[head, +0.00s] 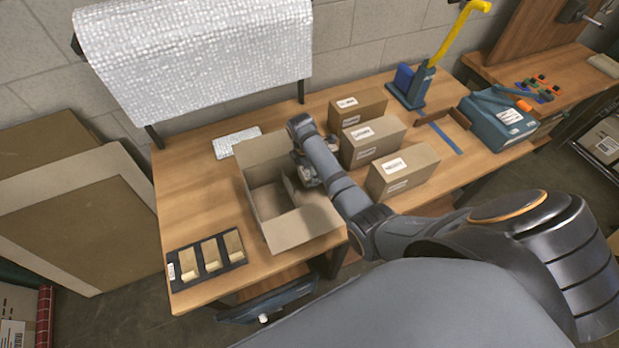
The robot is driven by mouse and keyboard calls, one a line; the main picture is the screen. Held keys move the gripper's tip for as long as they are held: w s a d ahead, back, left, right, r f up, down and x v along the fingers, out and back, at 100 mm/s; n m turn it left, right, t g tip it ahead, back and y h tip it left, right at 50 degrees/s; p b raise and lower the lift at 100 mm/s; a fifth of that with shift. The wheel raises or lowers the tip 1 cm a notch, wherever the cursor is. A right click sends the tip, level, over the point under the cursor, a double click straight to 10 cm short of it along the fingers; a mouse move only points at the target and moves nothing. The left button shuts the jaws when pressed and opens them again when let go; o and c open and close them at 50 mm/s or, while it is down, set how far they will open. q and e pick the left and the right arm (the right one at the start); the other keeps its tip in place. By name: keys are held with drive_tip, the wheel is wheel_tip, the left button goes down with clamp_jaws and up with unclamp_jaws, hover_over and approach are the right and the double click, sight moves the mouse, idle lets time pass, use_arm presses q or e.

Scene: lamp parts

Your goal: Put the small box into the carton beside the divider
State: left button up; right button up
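The open carton (258,205) stands on the table left of centre, flaps spread. A thin upright cardboard piece, likely the divider (289,190), shows inside it near the right side. My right gripper (306,174) is at the carton's right side, by the divider; my arm partly covers it, and its fingers are too small and hidden to tell open from shut. Small tan boxes (234,244) sit in the slots of a black tray (209,272) at the table's front left; which one is the small box is unclear. My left gripper is not in view.
Three closed, labelled cardboard boxes (403,173) stand in a row right of my arm. A bubble-wrap roll (195,55) hangs behind the table, with a flat piece of wrap (236,141) on it.

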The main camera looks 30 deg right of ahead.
sight(310, 178)
drive_tip(key=shift+w+f, duration=0.1)
drive_tip(key=shift+f, duration=2.05)
drive_tip(key=shift+f, duration=0.15)
drive_tip(key=o, duration=1.4)
drive_tip(key=shift+c, duration=0.2)
drive_tip(key=r+p, duration=0.4)
drive_tip(key=shift+a, duration=0.2)
drive_tip(key=r, duration=0.5)
drive_tip(key=a+r, duration=0.1)
drive_tip(key=r, duration=0.2)
drive_tip(key=shift+r, duration=0.15)
